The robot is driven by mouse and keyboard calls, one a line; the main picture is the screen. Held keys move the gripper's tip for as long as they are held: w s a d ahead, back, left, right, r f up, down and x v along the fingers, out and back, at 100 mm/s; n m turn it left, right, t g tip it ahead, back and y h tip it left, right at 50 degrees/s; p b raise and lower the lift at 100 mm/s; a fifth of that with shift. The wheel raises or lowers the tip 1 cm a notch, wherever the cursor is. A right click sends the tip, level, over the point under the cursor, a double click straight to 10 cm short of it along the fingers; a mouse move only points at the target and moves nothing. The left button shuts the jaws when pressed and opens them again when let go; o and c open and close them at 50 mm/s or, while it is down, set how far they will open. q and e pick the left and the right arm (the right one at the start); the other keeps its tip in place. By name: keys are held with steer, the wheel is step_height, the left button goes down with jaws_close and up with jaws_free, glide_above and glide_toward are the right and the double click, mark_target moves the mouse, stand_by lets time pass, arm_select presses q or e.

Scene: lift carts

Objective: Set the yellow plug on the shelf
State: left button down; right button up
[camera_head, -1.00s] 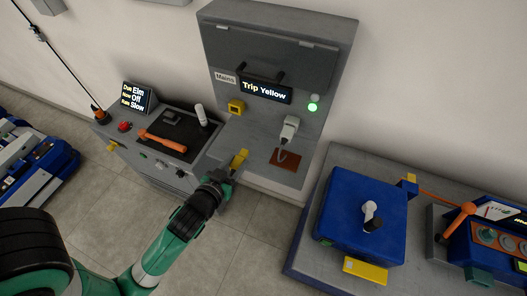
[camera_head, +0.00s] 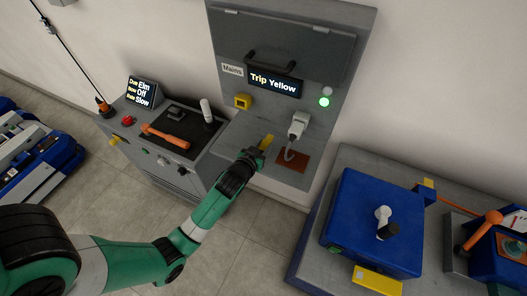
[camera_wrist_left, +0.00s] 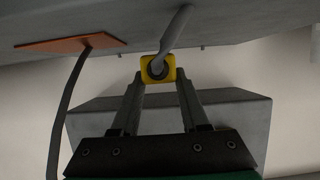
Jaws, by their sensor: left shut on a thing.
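The yellow plug (camera_head: 266,142) is at the tip of my left gripper (camera_head: 257,151), over the front part of the grey shelf (camera_head: 232,140) below the Mains panel. In the left wrist view the plug (camera_wrist_left: 148,74) sits between the two fingertips of my left gripper (camera_wrist_left: 157,75), which is shut on it. A grey cable (camera_wrist_left: 176,38) runs from the plug across the picture. Whether the plug touches the shelf cannot be told. My right gripper is not in view.
A yellow socket (camera_head: 242,101) is on the panel under the "Trip Yellow" display (camera_head: 273,83). A white plug (camera_head: 299,124) hangs right of it, above a brown patch (camera_head: 292,160) on the shelf. A cart with an orange handle (camera_head: 166,136) stands left; a blue box (camera_head: 372,220) stands right.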

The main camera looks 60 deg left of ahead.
arm_select(q)
step_height(320, 180, down, 3)
steer(key=shift+r+b, duration=0.2)
steer(key=shift+b, duration=0.1)
steer(key=shift+r, duration=0.1)
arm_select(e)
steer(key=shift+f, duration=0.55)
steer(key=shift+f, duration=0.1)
arm_select(q)
steer(key=c, duration=0.9)
jaws_free()
steer(key=shift+f, duration=0.25)
steer(key=o, duration=0.5)
steer(key=shift+r, duration=0.1)
